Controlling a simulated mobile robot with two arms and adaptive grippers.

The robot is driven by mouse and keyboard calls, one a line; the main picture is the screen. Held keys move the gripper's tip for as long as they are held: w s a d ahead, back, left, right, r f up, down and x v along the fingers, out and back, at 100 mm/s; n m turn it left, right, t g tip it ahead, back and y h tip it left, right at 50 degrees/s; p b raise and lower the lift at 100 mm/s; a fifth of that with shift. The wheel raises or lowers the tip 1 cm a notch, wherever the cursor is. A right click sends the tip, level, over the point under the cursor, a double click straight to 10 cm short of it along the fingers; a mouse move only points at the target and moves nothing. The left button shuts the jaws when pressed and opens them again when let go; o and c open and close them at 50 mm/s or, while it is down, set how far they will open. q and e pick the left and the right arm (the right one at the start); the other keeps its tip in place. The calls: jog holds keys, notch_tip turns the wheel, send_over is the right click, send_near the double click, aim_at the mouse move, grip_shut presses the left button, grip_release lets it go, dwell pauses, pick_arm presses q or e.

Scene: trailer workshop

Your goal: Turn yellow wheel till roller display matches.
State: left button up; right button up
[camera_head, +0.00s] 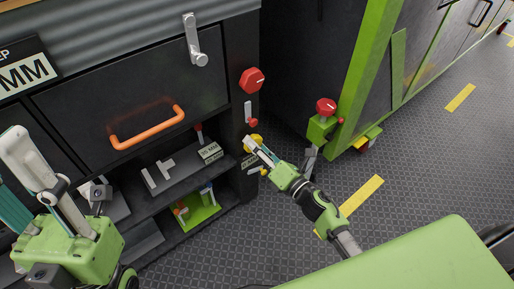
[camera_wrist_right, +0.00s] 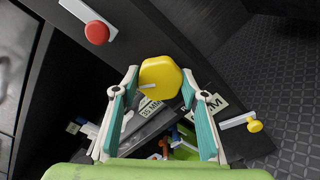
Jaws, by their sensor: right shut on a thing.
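The yellow wheel (camera_head: 257,139) is on the dark cabinet's front post; in the right wrist view the wheel (camera_wrist_right: 160,76) is many-sided, with a pale pointer on its face. My right gripper (camera_head: 254,148) is shut on it, fingertips at either side (camera_wrist_right: 160,80). A white label reading "35 MM" (camera_head: 210,151) stands on the shelf left of the wheel. A second "MM" label (camera_head: 249,160) sits just below the wheel; its digits are partly hidden and unclear. My left gripper (camera_head: 20,172) is at the left edge, empty, its fingers apart.
Above the wheel are a red knob (camera_head: 252,80) and a small red-tipped lever (camera_head: 251,119). A yellow-tipped lever (camera_wrist_right: 253,126) is below right of the wheel. An orange handle (camera_head: 147,128) juts from the drawer. A green machine (camera_head: 358,75) stands right; patterned floor lies between.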

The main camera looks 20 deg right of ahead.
jog(key=shift+f+n, duration=0.1)
jog(key=shift+n, duration=0.5)
jog(key=o, duration=1.1)
jog(key=v, duration=1.2)
